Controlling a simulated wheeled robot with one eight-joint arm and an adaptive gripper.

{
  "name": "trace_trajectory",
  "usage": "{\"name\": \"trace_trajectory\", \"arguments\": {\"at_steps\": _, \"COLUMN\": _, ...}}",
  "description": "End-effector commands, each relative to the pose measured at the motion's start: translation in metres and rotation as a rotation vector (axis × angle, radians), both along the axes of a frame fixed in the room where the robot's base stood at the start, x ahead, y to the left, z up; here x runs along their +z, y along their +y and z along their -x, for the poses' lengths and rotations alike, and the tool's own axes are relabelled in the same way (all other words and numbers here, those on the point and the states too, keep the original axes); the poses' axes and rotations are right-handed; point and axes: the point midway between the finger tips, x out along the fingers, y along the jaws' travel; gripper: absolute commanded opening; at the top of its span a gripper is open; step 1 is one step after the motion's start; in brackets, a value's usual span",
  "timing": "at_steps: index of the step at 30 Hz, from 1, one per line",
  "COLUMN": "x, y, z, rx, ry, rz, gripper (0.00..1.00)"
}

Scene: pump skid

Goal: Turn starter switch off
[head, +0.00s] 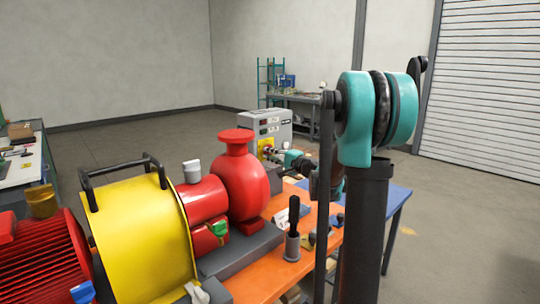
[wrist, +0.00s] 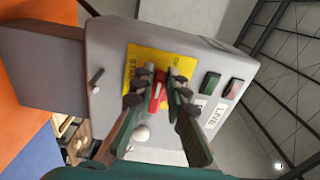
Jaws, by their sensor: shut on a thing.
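The starter is a light grey box (head: 272,123) behind the red pump in the head view; its face (wrist: 110,70) fills the middle of the wrist view. A yellow plate (wrist: 136,62) on that face carries the red switch handle (wrist: 156,95). My gripper (wrist: 160,88) has a finger on each side of the handle and is shut on it. In the head view my gripper (head: 274,154) is small at the box's front, and the handle cannot be made out there. The fingers hide part of the plate and handle.
A red pump (head: 239,185) and yellow guard (head: 140,240) stand left of my arm. A black-handled tool stands in a grey cup (head: 292,247).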

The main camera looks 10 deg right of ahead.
Motion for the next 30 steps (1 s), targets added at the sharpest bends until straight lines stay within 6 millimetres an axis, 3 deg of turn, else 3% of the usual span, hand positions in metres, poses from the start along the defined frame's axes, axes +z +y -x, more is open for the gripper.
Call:
{"name": "trace_trajectory", "arguments": {"at_steps": 7, "x": -0.001, "y": 0.000, "z": 0.001, "rx": 0.001, "ry": 0.000, "rz": 0.003, "gripper": 0.00}}
{"name": "trace_trajectory", "arguments": {"at_steps": 8, "x": -0.001, "y": 0.000, "z": 0.001, "rx": 0.001, "ry": 0.000, "rz": 0.003, "gripper": 0.17}}
{"name": "trace_trajectory", "arguments": {"at_steps": 12, "x": -0.001, "y": 0.000, "z": 0.001, "rx": 0.001, "ry": 0.001, "rz": 0.002, "gripper": 0.34}}
{"name": "trace_trajectory", "arguments": {"at_steps": 23, "x": 0.000, "y": -0.002, "z": 0.003, "rx": -0.001, "ry": 0.001, "rz": 0.001, "gripper": 0.34}}
{"name": "trace_trajectory", "arguments": {"at_steps": 30, "x": 0.000, "y": -0.025, "z": 0.032, "rx": -0.003, "ry": 0.001, "rz": 0.001, "gripper": 0.34}}
